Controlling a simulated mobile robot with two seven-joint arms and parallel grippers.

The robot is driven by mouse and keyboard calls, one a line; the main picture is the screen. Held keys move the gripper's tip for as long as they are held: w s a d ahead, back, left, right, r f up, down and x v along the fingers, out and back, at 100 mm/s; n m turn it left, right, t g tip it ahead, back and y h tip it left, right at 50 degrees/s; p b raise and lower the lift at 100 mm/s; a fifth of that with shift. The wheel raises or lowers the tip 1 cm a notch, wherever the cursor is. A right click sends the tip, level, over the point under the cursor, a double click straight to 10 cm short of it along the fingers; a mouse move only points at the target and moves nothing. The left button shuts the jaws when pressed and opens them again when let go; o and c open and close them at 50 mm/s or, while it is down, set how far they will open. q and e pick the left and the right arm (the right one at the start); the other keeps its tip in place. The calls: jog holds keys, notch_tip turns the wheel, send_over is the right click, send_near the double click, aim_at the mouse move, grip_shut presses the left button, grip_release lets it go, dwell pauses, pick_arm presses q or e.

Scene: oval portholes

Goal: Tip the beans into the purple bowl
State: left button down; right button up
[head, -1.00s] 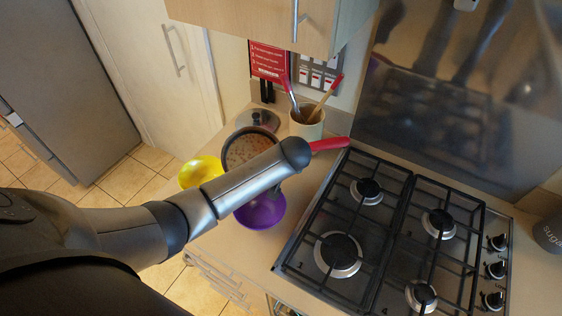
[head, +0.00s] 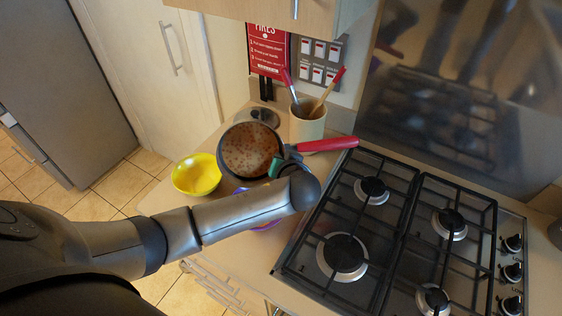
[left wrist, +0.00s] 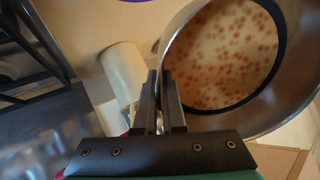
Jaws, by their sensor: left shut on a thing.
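The saucepan (head: 232,172) with a red handle (head: 325,145) holds the brown-speckled beans (head: 248,148); they also show in the left wrist view (left wrist: 220,55). My left gripper (head: 283,161) is shut on the pan's near right side, by its wall close to the handle; its fingers show in the left wrist view (left wrist: 163,90). The pan looks roughly level, with the beans inside. The purple bowl (head: 267,226) is mostly hidden under my left forearm, in front of the pan. My right gripper is out of view.
A yellow bowl (head: 197,177) stands left of the pan at the counter edge. A utensil pot (head: 307,125) and a lid (head: 265,116) are behind. The gas hob (head: 395,240) fills the right side. A cupboard overhangs the back.

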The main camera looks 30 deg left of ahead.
pick_arm(q)
jog(key=shift+s+d+r+t+y+b, duration=0.1)
jog(key=shift+t+y+b, duration=0.35)
jog(key=shift+b, duration=0.55)
jog(key=shift+s+d+r+t+y+b, duration=0.1)
jog(key=shift+t+y+b, duration=0.35)
jog(key=shift+b, duration=0.55)
jog(key=t+y+b, duration=0.1)
jog(key=b, duration=0.2)
jog(key=s+d+t+y+b, duration=0.1)
jog(key=t+b, duration=0.1)
jog(key=b, duration=0.2)
jog(key=shift+s, duration=0.2)
jog(key=shift+s+d+r+t+y+b, duration=0.1)
jog(key=shift+s+r+t+y+b, duration=0.1)
jog(key=shift+t+y+b, duration=0.4)
dwell(3.0)
